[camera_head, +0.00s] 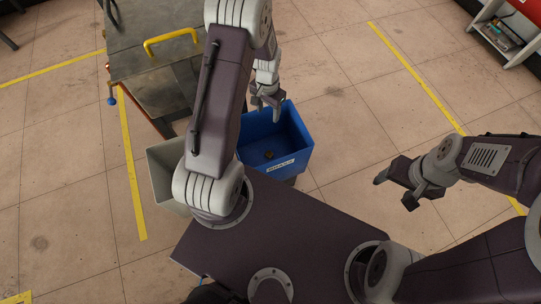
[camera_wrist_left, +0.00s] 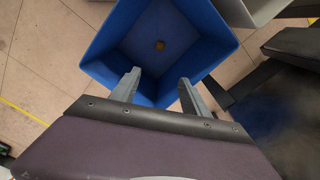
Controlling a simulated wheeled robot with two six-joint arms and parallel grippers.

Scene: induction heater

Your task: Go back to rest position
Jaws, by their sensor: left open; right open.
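My left gripper (camera_head: 267,106) hangs open and empty over the far rim of a blue bin (camera_head: 292,160) in the head view. In the left wrist view its two fingers (camera_wrist_left: 158,88) are apart, with the blue bin (camera_wrist_left: 112,62) beyond them. A small brownish object (camera_wrist_left: 160,46) lies on the bin's floor, and it also shows in the head view (camera_head: 269,155). My right gripper (camera_head: 394,190) is open and empty at the right, over bare floor.
A grey bin (camera_head: 163,165) stands left of the blue one, partly hidden by my left arm. A metal table (camera_head: 150,70) with a yellow handle (camera_head: 172,40) is at the upper left. A shelf (camera_head: 505,35) stands at the upper right. The floor between is clear.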

